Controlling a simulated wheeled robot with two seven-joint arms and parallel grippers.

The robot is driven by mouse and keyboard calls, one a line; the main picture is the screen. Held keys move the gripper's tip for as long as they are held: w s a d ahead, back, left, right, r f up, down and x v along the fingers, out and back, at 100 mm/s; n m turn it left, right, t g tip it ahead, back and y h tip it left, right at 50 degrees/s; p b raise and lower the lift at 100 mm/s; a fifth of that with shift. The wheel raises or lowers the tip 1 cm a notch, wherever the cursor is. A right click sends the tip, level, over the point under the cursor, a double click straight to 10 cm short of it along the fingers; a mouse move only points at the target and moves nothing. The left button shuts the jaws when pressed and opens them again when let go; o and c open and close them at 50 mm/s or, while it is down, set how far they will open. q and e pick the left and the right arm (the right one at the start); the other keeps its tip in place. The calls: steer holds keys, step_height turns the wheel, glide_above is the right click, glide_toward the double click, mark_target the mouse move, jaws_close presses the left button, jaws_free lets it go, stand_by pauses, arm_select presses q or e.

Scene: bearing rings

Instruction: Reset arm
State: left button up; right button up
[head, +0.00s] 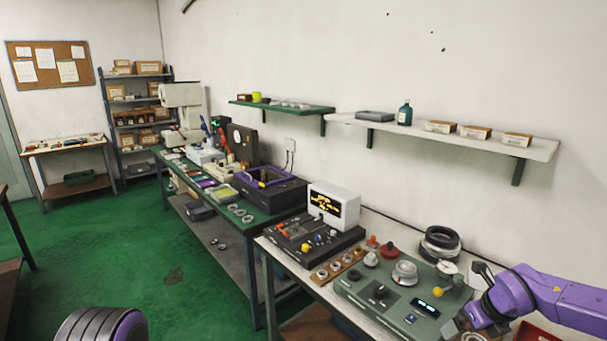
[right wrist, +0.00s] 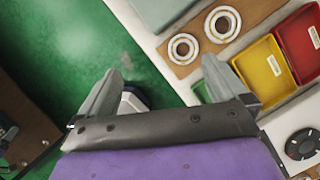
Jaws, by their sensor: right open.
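My right arm comes in from the right in the head view, over the front right of the near bench. Its gripper (head: 462,326) is low there and partly cut off. In the right wrist view the right gripper (right wrist: 162,82) has its two grey fingers wide apart with nothing between them. It is over the bench edge and the green floor. Two pale bearing rings (right wrist: 185,48) sit on a wooden strip (right wrist: 204,40) beyond the right finger. My left gripper is not in view; a dark ribbed part with purple shows at the lower left of the head view.
The near bench holds a grey-green fixture plate (head: 352,292), a wooden ring holder (head: 320,274), a white display box (head: 333,205) and stacked black rings (head: 440,243). A yellow bin (right wrist: 258,70) and a red bin (right wrist: 298,48) lie right of the rings. Open green floor (head: 130,255) is at left.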

steer(key=s+a+f+n+t+h+b, duration=0.1)
steer(key=s+a+f+n+h+b, duration=0.2)
steer(key=s+f+n, duration=0.7)
steer(key=s+a+f+n+h+b, duration=0.25)
steer(key=s+f+n, duration=0.25)
steer(key=f+n, duration=0.5)
arm_select(q)
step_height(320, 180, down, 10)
steer(key=b, duration=0.4)
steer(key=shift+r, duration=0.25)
arm_select(e)
steer(key=s+a+f+n+g, duration=0.1)
steer(key=s+f+n, duration=0.2)
steer(key=s+f, duration=0.3)
steer(key=s+a+f+n+g+y, duration=0.1)
steer(key=s+f+n, duration=0.2)
steer(key=s+f, duration=0.4)
steer(key=s, duration=0.6)
steer(key=shift+a+f+n, duration=0.15)
steer(key=shift+f+n, duration=0.1)
steer(key=shift+n, duration=0.15)
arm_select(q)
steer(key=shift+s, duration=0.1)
